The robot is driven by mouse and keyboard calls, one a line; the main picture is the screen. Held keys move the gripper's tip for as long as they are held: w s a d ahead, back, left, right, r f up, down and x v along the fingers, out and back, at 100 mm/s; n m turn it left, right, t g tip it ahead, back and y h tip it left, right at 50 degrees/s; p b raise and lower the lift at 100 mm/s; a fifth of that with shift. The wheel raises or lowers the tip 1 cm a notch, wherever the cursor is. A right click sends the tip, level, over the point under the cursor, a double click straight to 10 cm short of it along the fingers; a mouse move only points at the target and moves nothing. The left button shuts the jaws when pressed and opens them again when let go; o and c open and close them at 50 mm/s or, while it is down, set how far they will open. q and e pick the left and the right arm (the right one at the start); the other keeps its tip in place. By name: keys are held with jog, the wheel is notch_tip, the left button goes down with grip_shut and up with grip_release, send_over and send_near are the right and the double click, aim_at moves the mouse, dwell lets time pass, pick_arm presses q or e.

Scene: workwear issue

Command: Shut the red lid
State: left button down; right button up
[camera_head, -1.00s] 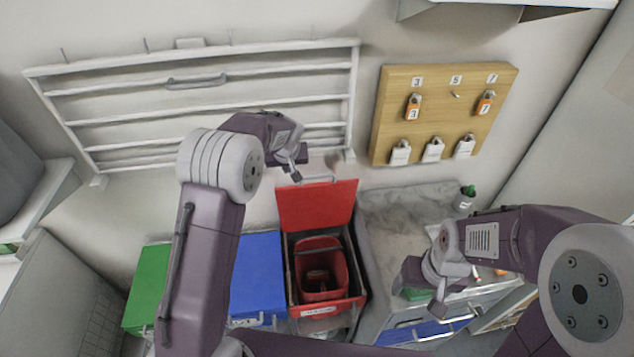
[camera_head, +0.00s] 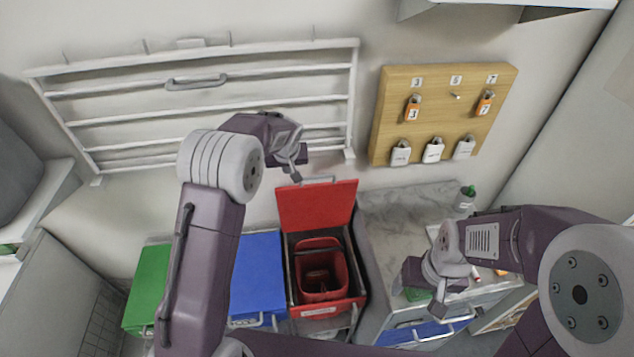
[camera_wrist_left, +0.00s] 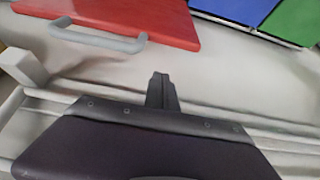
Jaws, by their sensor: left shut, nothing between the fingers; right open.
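The red lid (camera_head: 318,206) stands raised, leaning back towards the wall behind its red bin (camera_head: 327,308). A grey handle (camera_head: 318,180) is on the lid's upper edge. The bin is open and a red bucket-like liner (camera_head: 321,270) shows inside. My left gripper (camera_head: 295,177) is shut and empty, just left of the lid's top edge and apart from the handle. In the left wrist view the shut fingers (camera_wrist_left: 161,92) are below the red lid (camera_wrist_left: 125,18) and its handle (camera_wrist_left: 98,36). My right gripper (camera_head: 438,302) is open above the counter at the right.
A blue lid (camera_head: 258,272) and a green lid (camera_head: 147,286) are closed to the left of the red bin. A white wall rack (camera_head: 215,65) is behind my left arm. A grey counter (camera_head: 395,240) stands to the right. A wooden board (camera_head: 440,125) with padlocks hangs above it.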

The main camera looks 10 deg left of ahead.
pick_arm(q)
jog(key=shift+f, duration=0.1)
dwell(0.3)
notch_tip(320, 180, down, 5)
jog(key=b, duration=0.5)
jog(key=shift+f, duration=0.2)
jog(key=shift+s+d+f+b, duration=0.2)
jog(key=shift+s+b, duration=0.45)
jog(key=shift+b, duration=0.2)
jog(key=s+d+b, duration=0.2)
jog(key=s+b, duration=0.3)
notch_tip(320, 180, up, 10)
jog(key=p, duration=0.8)
jog(key=shift+a+p, duration=0.3)
jog(key=shift+p, duration=0.05)
